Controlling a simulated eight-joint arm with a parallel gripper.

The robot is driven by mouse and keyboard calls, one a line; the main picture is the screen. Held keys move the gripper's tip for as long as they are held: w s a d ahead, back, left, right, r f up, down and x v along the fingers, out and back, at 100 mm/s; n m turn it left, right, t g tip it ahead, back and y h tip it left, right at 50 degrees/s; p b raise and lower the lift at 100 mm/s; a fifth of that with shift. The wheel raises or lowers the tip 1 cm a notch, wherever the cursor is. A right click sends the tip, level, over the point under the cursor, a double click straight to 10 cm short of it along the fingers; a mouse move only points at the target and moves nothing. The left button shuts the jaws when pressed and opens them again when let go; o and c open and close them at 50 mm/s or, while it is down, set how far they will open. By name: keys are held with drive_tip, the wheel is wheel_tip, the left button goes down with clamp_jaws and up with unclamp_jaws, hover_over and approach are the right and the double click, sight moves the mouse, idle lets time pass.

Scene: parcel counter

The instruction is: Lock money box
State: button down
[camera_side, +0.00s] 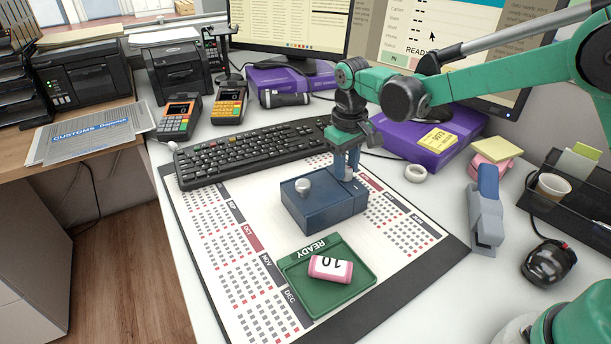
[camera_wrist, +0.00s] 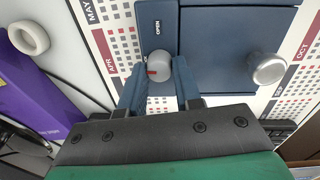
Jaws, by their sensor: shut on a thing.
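The blue money box (camera_side: 325,212) stands on the desk calendar, its lid down as far as I can see. A silver round knob (camera_side: 303,187) sits on it, also visible in the wrist view (camera_wrist: 270,68). My gripper (camera_side: 347,172) is over the box's far right part, pointing down. In the wrist view its blue fingers are shut on a grey turning knob (camera_wrist: 159,66) with a red mark, just beside the printed word OPEN (camera_wrist: 158,27). The side view hides this knob behind the fingers.
A green READY tray (camera_side: 362,272) holds a pink-and-white roll marked 10 (camera_side: 330,269) in front of the box. A keyboard (camera_side: 250,152) lies behind. A stapler (camera_side: 487,210) and white tape ring (camera_side: 416,173) are to the right.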

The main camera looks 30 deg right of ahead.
sight(348, 170)
drive_tip(key=c, duration=0.6)
unclamp_jaws()
drive_tip(key=shift+a+r, duration=0.15)
drive_tip(key=shift+r, duration=2.65)
drive_tip(key=shift+s+r, duration=0.3)
drive_tip(key=s+d+r+m+t, duration=0.1)
drive_tip(key=s+d+t, duration=0.2)
drive_tip(key=s+t, duration=0.4)
drive_tip(key=s, duration=0.6)
drive_tip(key=shift+s+r+y, duration=0.2)
drive_tip(key=shift+y, duration=0.1)
